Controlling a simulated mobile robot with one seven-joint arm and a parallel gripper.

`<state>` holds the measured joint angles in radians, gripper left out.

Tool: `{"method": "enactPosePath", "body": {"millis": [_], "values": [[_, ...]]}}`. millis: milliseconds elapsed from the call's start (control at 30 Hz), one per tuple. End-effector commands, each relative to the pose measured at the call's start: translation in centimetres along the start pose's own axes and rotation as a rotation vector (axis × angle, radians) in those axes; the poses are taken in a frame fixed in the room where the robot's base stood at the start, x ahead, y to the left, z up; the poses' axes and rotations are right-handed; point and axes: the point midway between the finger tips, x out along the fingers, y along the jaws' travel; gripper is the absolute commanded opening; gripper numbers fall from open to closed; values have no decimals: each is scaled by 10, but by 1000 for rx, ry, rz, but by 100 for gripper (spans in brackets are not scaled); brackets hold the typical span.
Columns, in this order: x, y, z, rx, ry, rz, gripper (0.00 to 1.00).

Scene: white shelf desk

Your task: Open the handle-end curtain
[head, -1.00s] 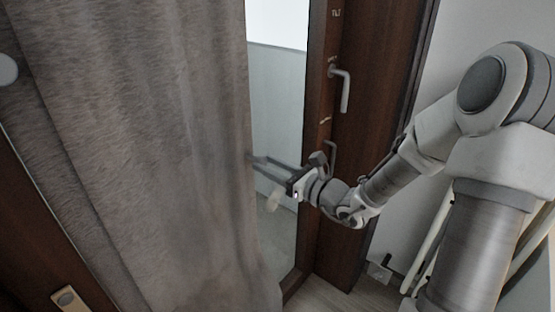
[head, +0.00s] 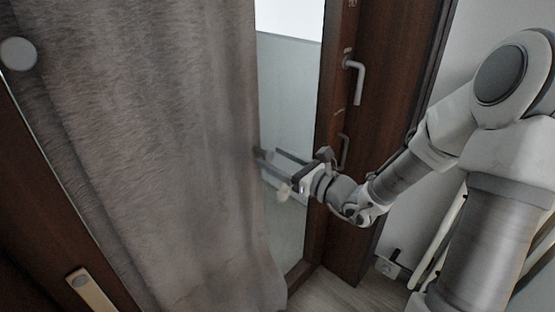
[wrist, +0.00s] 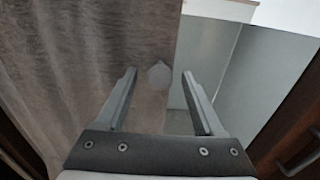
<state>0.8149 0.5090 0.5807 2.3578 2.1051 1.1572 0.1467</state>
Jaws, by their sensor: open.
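The grey-brown curtain (head: 165,140) hangs over the left and middle of the head view, its right edge beside a strip of bare glass. It fills the left half of the wrist view (wrist: 60,70). My gripper (head: 267,154) is open at that right edge. In the wrist view my gripper (wrist: 159,72) has its left finger over the curtain and its right finger over the glass. I cannot tell whether the fingers touch the curtain.
A dark brown door frame with a metal lever handle (head: 355,80) stands right of the glass (head: 290,90). A smaller handle (head: 344,150) is below it. A white disc (head: 18,53) and a brass-coloured plate (head: 90,292) are at far left. Wooden floor shows at the bottom.

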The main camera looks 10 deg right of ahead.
Motion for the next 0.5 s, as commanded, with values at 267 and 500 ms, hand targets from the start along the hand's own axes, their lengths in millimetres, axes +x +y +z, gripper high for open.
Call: {"method": "enactPosePath", "body": {"millis": [267,500], "values": [[-26,-2,1,0,1,-5,70],[-84,-2,2,1,2,-6,70]]}}
